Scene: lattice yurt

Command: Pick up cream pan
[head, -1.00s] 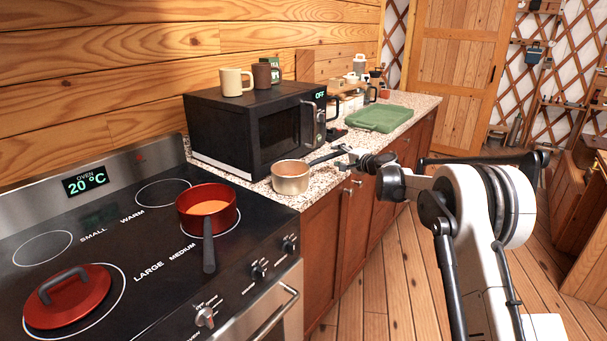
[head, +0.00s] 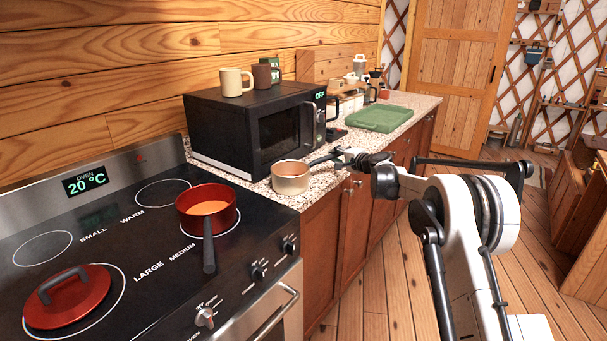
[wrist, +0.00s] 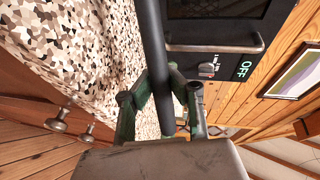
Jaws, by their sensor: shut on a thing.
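The cream pan (head: 290,178) sits at the counter's front edge, right of the stove and in front of the microwave. Its dark handle points right, toward my gripper (head: 345,156). In the wrist view the dark handle (wrist: 153,50) runs down between the fingers of my gripper (wrist: 165,95), which is shut on it. The pan's body is outside the wrist view. The pan looks level; I cannot tell whether its base touches the counter.
A black microwave (head: 255,130) with two mugs on top stands behind the pan. A red pan (head: 222,218) and a red lid (head: 85,297) are on the stove (head: 130,250). A green tray (head: 379,118) lies farther along the speckled counter (head: 412,103).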

